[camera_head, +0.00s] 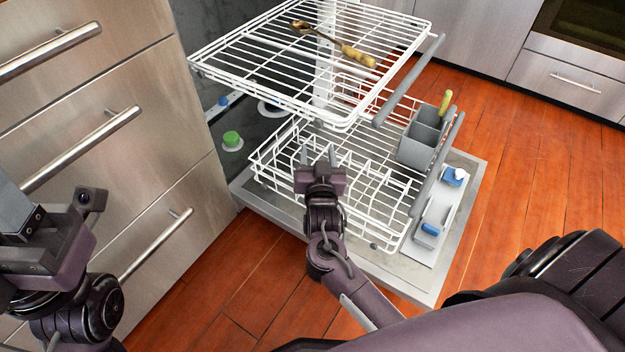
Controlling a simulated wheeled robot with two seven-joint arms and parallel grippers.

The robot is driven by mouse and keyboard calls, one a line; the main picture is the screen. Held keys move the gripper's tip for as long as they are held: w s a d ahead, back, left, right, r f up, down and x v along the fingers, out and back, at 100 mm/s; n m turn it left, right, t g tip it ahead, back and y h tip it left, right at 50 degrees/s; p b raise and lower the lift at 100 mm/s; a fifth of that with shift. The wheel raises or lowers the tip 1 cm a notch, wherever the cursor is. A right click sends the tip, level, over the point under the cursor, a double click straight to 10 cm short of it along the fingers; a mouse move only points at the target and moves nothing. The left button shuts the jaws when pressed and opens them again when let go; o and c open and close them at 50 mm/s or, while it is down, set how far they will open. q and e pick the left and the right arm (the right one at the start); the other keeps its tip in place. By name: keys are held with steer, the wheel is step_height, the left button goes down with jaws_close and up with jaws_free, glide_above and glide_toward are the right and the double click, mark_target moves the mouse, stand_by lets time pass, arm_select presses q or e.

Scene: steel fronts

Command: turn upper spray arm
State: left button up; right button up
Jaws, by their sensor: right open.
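The dishwasher stands open with its upper rack (262,92) and lower rack (268,158) pulled out. A pale upright piece (325,62) shows through the upper rack's wires. I cannot tell whether it belongs to the upper spray arm, which I cannot make out clearly. A white bar with a blue end (221,101) lies low inside the tub. My right gripper (318,156) is open and empty, above the lower rack's near side and below the upper rack's front edge. My left arm's end (60,250) is at the lower left by the drawers; its fingertips are not clear.
A wooden-handled utensil (345,50) lies on the upper rack. A grey cutlery basket (420,145) stands in the lower rack. The open door (440,272) lies flat with a dispenser (432,230). Steel drawers with bar handles (85,148) stand left. Floor at right is clear.

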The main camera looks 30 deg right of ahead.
steer(key=s+a+f+n+g+y, duration=0.2)
steer(key=s+a+f+g+y, duration=0.1)
steer(key=s+y, duration=0.1)
steer(key=shift+a+n+y, duration=0.25)
steer(key=shift+n+y, duration=0.05)
